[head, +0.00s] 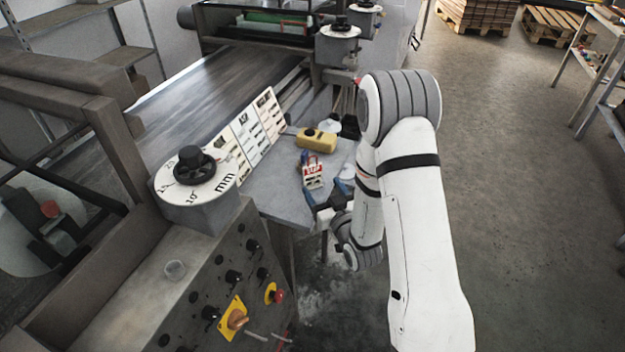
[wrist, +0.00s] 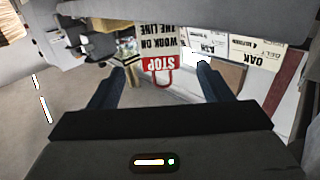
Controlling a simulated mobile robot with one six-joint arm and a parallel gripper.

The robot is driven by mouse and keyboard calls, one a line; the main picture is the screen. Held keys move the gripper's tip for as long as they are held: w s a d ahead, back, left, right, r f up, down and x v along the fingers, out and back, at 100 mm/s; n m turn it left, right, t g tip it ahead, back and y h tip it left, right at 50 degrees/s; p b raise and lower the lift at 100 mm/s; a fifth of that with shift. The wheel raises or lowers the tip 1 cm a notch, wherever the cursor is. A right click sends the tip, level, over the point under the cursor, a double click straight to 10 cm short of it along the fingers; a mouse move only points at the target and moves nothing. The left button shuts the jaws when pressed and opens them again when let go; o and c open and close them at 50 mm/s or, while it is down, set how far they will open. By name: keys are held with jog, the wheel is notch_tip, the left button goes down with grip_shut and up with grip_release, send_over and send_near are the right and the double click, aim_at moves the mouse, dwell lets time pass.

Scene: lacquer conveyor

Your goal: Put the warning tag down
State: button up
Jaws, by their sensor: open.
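The warning tag (head: 313,176) is a white and red card on the grey side table (head: 277,190). In the wrist view the tag (wrist: 160,52) appears upside down, with "STOP" on its red part and a red loop. My gripper (head: 324,194) is open at the near edge of the table, just in front of the tag. In the wrist view the two dark blue fingers of my gripper (wrist: 160,85) stand wide apart, one to each side of the tag and clear of it. I cannot tell whether the tag lies flat or leans.
A yellow canister (head: 316,141) stands behind the tag. Printed boards (head: 255,130) line the table's left side, beside the conveyor (head: 215,90). A control panel with a dial (head: 194,175) and knobs stands at the near left.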

jog(key=s+d+r+m+g+h, duration=0.3)
jog(key=s+d+r+g+h, duration=0.6)
jog(key=d, duration=0.5)
jog(key=s+r+m+g, duration=0.1)
jog(key=s+r+g, duration=0.1)
jog(key=s, duration=0.6)
jog(key=s+r+m+g+y, duration=0.1)
jog(key=s+r+g, duration=0.2)
jog(key=s, duration=0.6)
jog(key=shift+s+r+b, duration=0.3)
jog(key=shift+r+b, duration=0.05)
jog(key=shift+r, duration=0.3)
jog(key=shift+d, duration=0.1)
